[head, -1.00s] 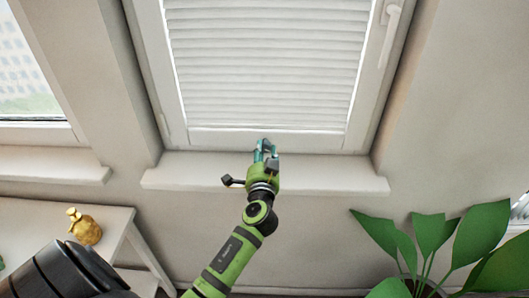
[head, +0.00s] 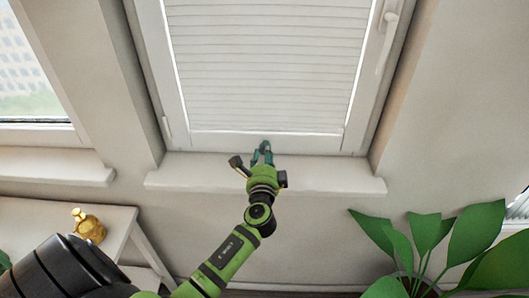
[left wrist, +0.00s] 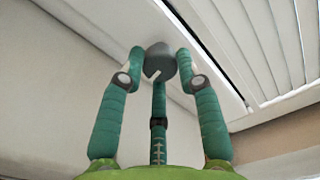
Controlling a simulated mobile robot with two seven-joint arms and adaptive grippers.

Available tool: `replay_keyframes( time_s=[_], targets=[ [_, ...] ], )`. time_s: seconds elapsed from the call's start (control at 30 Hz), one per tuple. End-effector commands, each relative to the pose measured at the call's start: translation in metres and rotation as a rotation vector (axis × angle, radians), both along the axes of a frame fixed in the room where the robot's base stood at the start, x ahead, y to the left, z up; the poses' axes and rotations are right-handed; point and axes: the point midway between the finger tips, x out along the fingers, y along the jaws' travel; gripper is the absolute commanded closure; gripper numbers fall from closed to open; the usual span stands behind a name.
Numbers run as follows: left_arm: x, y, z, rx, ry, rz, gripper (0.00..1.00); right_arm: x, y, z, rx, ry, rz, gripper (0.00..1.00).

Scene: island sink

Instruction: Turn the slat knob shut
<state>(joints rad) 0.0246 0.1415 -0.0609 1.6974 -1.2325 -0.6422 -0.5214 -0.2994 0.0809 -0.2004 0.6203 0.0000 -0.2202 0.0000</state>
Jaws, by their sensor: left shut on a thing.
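In the head view, my left gripper (head: 263,152) is at the bottom of the window frame, just above the sill; the knob is hidden behind the fingers there. The white slat blind (head: 265,65) fills the window, its slats lying nearly flat with thin lines between them. It also shows in the left wrist view (left wrist: 262,50). My right gripper is not in view.
A white sill (head: 330,182) runs below the window. A window handle (head: 388,35) is on the frame's right side. A leafy plant (head: 430,240) stands at lower right, and a yellow-gold pot (head: 88,228) sits on a white table (head: 115,222) at lower left.

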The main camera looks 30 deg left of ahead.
Motion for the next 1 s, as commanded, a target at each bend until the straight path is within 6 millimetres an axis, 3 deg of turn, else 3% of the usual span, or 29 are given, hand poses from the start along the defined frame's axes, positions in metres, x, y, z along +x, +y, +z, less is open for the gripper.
replay_keyframes(
  time_s=[0.03, 0.33, 0.9, 0.93, 1.0],
  targets=[
    [0.0020, 0.0010, 0.0085, 0.032, 0.003, -0.001, 0.98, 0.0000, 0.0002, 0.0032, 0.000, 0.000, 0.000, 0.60],
    [0.0020, 0.0010, 0.0075, 0.138, 0.068, 0.000, 0.98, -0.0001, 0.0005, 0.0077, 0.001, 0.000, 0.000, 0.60],
    [0.0019, 0.0013, 0.0069, 0.164, 0.084, 0.001, 0.98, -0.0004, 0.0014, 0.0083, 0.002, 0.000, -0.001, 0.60],
    [0.0019, 0.0013, 0.0069, 0.164, 0.084, 0.001, 0.62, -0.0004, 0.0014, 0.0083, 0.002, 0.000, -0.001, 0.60],
    [0.0019, 0.0011, 0.0066, 0.164, 0.084, 0.001, 0.42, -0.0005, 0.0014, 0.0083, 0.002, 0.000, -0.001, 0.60]
  ],
)
